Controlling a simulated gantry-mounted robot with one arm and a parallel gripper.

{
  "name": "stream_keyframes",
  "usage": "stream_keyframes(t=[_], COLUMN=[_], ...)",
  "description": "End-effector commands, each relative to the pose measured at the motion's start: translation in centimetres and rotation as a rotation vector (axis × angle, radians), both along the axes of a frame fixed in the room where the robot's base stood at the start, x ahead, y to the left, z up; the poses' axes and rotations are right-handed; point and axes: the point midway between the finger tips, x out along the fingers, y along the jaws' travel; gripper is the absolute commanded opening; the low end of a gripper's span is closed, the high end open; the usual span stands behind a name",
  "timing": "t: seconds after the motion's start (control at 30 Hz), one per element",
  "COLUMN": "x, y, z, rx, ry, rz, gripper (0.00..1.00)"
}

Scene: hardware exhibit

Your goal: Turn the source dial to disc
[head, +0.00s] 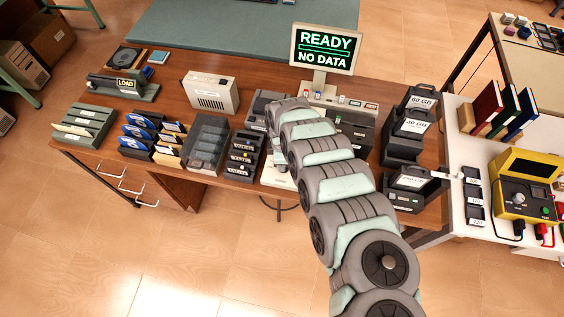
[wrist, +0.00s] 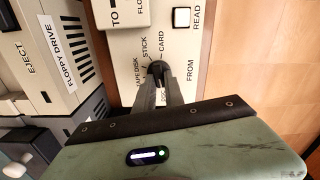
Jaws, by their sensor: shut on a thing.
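The source dial (wrist: 156,68) is a small dark knob on a cream panel (wrist: 125,60) in the wrist view. Labels around it read tape, disk or disc, stick and card, with "FROM" to the right. My gripper (wrist: 159,78) has its two dark fingers closed on the knob. The fingers cover part of the knob, and I cannot tell which label it points at. In the head view my arm hides the gripper and the dial; a bit of the cream panel (head: 275,178) shows beside the arm.
In the wrist view a white "READ" button (wrist: 181,17) and a "TO" selector (wrist: 120,12) are near the dial. A floppy drive (wrist: 55,50) stands left. In the head view the monitor (head: 325,48) reads "READY NO DATA".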

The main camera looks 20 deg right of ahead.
Motion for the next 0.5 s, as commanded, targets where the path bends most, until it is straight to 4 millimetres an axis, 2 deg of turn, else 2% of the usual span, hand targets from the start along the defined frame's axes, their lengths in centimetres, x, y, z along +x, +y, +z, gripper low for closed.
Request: stream_keyframes(t=[0.13, 0.17, 0.2, 0.4, 0.5], x=[0.02, 0.02, 0.02, 0.0, 0.0], y=[0.05, 0.05, 0.05, 0.03, 0.03], z=[0.06, 0.06, 0.06, 0.02, 0.01], rx=[0.0, 0.0, 0.0, 0.0, 0.0], ry=[0.0, 0.0, 0.0, 0.0, 0.0], rz=[0.002, 0.002, 0.002, 0.001, 0.0], gripper=[0.0, 0.14, 0.18, 0.34, 0.35])
